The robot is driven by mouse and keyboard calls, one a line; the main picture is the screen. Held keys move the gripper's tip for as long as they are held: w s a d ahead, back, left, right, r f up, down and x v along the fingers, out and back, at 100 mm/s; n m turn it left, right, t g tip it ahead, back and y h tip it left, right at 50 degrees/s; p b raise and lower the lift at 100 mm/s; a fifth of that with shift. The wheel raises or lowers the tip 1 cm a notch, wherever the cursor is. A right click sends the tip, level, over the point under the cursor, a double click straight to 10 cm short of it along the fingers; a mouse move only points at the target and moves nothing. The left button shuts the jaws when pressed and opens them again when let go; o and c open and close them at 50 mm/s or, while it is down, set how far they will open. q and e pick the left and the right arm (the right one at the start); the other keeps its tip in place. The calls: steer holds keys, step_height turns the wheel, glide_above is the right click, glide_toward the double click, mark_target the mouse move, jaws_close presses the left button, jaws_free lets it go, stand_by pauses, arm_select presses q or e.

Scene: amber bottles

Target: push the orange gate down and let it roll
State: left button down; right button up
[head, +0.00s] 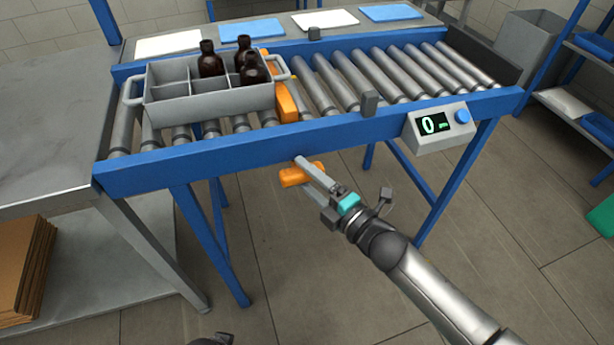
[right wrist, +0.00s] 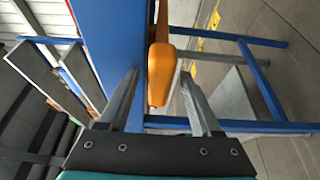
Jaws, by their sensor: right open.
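The orange gate (head: 287,102) stands up across the rollers, against the right end of a grey divided crate (head: 210,100). Dark amber bottles (head: 211,60) stand in the crate. An orange handle (head: 290,177) sticks out below the conveyor's blue front rail. My right gripper (head: 308,178) is at this handle, with its fingers open. In the right wrist view, the orange handle (right wrist: 162,72) lies between the open fingertips (right wrist: 160,88), with visible gaps at both sides.
The roller conveyor (head: 370,75) is clear right of the gate. A display box (head: 440,127) reading 0 with a blue button hangs on the front rail. A grey table (head: 50,130) stands at the left. Blue legs (head: 205,240) rise from the tiled floor.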

steer(key=shift+c, duration=0.2)
jaws_close()
stand_by(1.1)
